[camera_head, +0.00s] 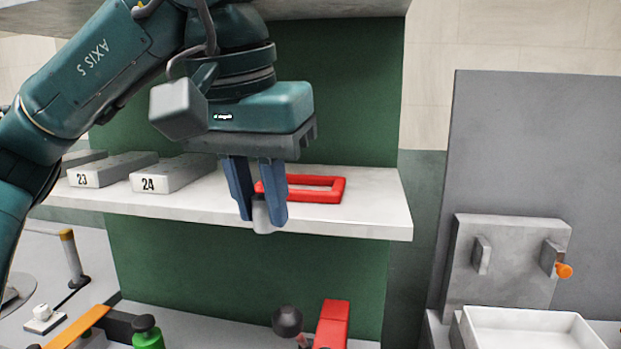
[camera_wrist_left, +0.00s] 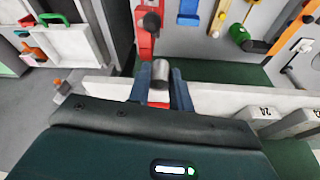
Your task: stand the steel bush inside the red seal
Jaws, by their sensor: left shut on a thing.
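The steel bush (camera_head: 263,216) is a small grey cylinder held upright between the fingers of my left gripper (camera_head: 256,205), which is shut on it. It also shows between the fingertips in the left wrist view (camera_wrist_left: 161,71). The red seal (camera_head: 328,196) is a rounded rectangular ring lying flat on the white shelf (camera_head: 350,216). In the head view the bush is at the seal's left, in front of it and overlapping the shelf's front edge. My gripper hides the seal's left part. A bit of red shows behind the bush in the left wrist view. My right gripper is not in view.
Grey blocks marked 23 (camera_head: 110,170) and 24 (camera_head: 172,174) lie on the shelf left of my gripper. A green panel (camera_head: 360,110) stands behind. The shelf right of the seal is clear. A white tray (camera_head: 530,330) and grey fixture (camera_head: 510,255) stand at lower right.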

